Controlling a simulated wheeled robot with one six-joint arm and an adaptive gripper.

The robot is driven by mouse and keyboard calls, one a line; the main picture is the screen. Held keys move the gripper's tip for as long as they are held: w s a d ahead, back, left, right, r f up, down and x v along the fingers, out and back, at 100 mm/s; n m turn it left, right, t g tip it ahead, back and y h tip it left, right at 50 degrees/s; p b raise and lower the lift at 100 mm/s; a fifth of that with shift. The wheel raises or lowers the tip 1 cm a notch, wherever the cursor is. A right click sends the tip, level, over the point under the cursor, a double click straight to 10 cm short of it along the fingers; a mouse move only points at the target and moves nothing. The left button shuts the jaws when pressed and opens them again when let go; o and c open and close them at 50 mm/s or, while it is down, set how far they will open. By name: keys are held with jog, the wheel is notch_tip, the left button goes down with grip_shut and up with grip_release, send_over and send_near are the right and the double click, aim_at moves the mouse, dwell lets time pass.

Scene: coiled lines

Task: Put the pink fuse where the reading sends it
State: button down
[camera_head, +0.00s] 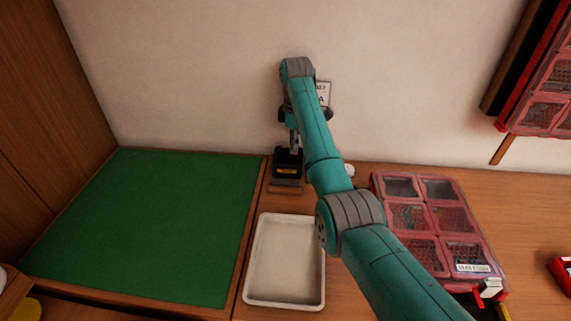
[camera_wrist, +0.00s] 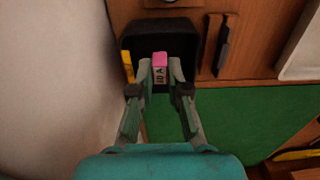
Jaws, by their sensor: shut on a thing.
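The pink fuse (camera_wrist: 160,59) is between my gripper's fingertips (camera_wrist: 160,73) in the wrist view. My gripper is shut on it. The fuse's pale side carries small dark print that looks like "10 A", though it is hard to read. Behind the fuse in the wrist view is an open black bin (camera_wrist: 188,32) with a yellow label on its side. The bin also shows in the head view (camera_head: 288,161), against the wall under my gripper (camera_head: 293,145). In the head view the fuse is too small to make out. I cannot tell whether it touches the bin.
A white tray (camera_head: 250,283) lies in front of the bin, beside a clear green mat (camera_head: 150,225). A red case with several clear-lidded compartments (camera_head: 438,207) lies to the right. A card (camera_head: 324,92) on the wall is partly hidden by my arm; an "A" shows.

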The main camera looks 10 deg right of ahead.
jog(key=shift+f, duration=0.55)
jog(key=c, duration=1.1)
grip_release()
jog(key=shift+o, duration=0.2)
